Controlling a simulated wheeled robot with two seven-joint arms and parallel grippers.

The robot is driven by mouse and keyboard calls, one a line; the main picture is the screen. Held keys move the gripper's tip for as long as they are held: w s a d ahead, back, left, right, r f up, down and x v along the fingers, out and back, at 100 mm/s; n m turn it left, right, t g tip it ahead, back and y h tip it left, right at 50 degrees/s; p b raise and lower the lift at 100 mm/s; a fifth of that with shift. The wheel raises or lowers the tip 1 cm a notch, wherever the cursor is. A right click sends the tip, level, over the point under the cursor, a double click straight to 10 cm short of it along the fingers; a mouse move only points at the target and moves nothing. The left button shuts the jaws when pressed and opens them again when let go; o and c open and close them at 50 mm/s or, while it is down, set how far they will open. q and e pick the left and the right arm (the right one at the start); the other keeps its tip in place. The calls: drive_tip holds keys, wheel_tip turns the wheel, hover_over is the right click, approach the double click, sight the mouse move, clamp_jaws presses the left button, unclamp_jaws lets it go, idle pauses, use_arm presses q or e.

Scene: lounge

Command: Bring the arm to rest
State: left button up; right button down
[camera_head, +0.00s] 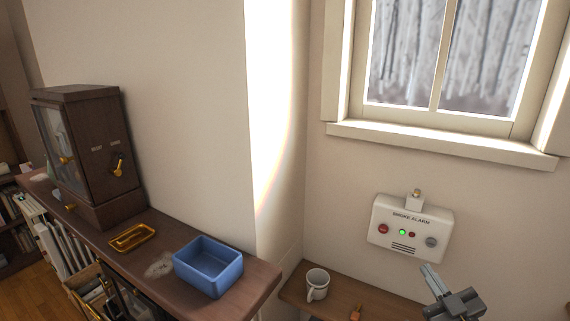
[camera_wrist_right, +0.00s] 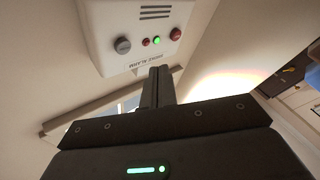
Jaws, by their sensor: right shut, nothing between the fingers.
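My right gripper (camera_head: 430,277) is at the lower right of the head view, in front of and below the smoke alarm. It is shut and empty. In the right wrist view the closed fingers (camera_wrist_right: 158,85) point up toward the smoke alarm (camera_wrist_right: 140,28). The white smoke alarm (camera_head: 411,226) is on the wall below the window, with a green light lit between red buttons and a grey knob. The fingertips look apart from it, though the gap is hard to judge. My left gripper is not in either view.
At left, a dark sideboard (camera_head: 190,300) bears a blue bin (camera_head: 208,266), a yellow tray (camera_head: 132,237) and a brown cabinet (camera_head: 82,150). A window sill (camera_head: 440,143) juts out above.

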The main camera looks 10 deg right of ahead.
drive_tip(key=s+a+f+m+g+h, duration=0.1)
drive_tip(key=s+a+f+m+g, duration=0.25)
drive_tip(key=f, duration=0.55)
drive_tip(key=s+a+f+g+h, duration=0.1)
drive_tip(key=s+a+f+g, duration=0.2)
drive_tip(key=s+f+g, duration=0.4)
drive_tip(key=s+a+f+g, duration=0.3)
drive_tip(key=s+a+f, duration=0.1)
drive_tip(key=s, duration=0.3)
drive_tip(key=s+a+f+g, duration=0.4)
drive_tip(key=s+f, duration=0.1)
drive_tip(key=s, duration=0.2)
wheel_tip(320, 180, down, 30)
drive_tip(key=s+g+b, duration=0.1)
drive_tip(key=s+b, duration=0.1)
drive_tip(key=b, duration=0.2)
drive_tip(key=s+d+f+b, duration=0.1)
drive_tip(key=s+f, duration=0.7)
drive_tip(key=f, duration=0.1)
drive_tip(key=s+d+f+g+b, duration=0.1)
drive_tip(key=s+d+f, duration=0.1)
drive_tip(key=s+f, duration=0.5)
drive_tip(key=shift+s+d+f, duration=0.25)
drive_tip(key=shift+s+f, duration=0.1)
drive_tip(key=shift+f, duration=0.5)
